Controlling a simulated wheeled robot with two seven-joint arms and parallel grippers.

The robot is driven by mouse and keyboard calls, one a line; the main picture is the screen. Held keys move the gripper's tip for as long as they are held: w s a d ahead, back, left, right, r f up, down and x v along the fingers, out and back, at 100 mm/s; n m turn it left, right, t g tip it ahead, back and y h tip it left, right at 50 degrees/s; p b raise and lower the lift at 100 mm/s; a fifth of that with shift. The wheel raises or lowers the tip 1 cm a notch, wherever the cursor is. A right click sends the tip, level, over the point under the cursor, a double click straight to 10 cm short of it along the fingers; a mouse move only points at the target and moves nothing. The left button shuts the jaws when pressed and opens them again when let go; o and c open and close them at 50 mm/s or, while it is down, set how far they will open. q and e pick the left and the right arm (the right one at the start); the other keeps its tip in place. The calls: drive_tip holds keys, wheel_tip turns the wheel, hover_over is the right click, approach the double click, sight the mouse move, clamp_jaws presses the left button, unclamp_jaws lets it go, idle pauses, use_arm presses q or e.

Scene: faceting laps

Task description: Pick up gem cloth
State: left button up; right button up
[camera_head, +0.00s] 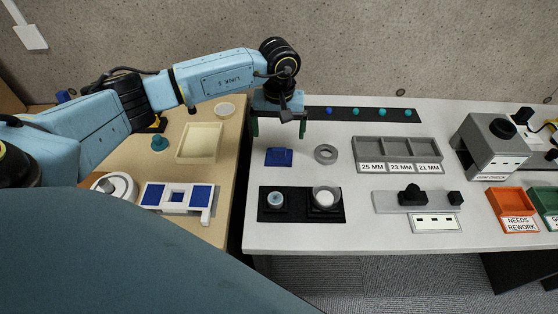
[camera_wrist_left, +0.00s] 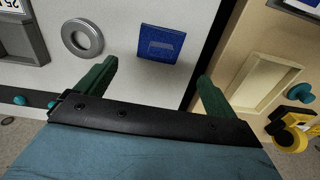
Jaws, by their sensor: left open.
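The gem cloth looks to be the small folded blue cloth (camera_head: 279,157) lying flat on the white table, near its left edge. In the left wrist view the blue cloth (camera_wrist_left: 161,44) lies ahead of the fingertips, between their lines. My left gripper (camera_head: 279,134) points down, behind the cloth in the head view. Its two green fingers (camera_wrist_left: 157,78) are spread wide with nothing between them. The fingers and the cloth are apart. My right gripper is not in view.
A grey ring (camera_head: 326,154) lies just right of the cloth. A black mat (camera_head: 300,214) with two round pieces lies in front. A grey three-slot tray (camera_head: 397,150) stands to the right. A wooden table with a cream tray (camera_head: 199,142) is at left, across a dark gap.

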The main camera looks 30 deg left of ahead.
sight(278, 149)
use_arm(q)
wheel_tip(278, 149, down, 3)
drive_tip(key=shift+r+b, duration=0.1)
drive_tip(key=shift+b, duration=0.35)
drive_tip(key=shift+s+d+f, duration=0.1)
drive_tip(key=shift+s+f, duration=0.05)
drive_tip(key=shift+f, duration=0.15)
drive_tip(key=f+b, duration=0.1)
drive_tip(key=f, duration=0.1)
drive_tip(key=f+b, duration=0.1)
drive_tip(key=f, duration=0.1)
drive_tip(key=shift+s+d, duration=0.1)
drive_tip(key=shift+s, duration=0.1)
drive_tip(key=shift+f, duration=0.2)
drive_tip(key=shift+a, duration=0.25)
drive_tip(key=shift+d, duration=0.15)
drive_tip(key=shift+c, duration=0.7)
drive_tip(key=c, duration=0.9)
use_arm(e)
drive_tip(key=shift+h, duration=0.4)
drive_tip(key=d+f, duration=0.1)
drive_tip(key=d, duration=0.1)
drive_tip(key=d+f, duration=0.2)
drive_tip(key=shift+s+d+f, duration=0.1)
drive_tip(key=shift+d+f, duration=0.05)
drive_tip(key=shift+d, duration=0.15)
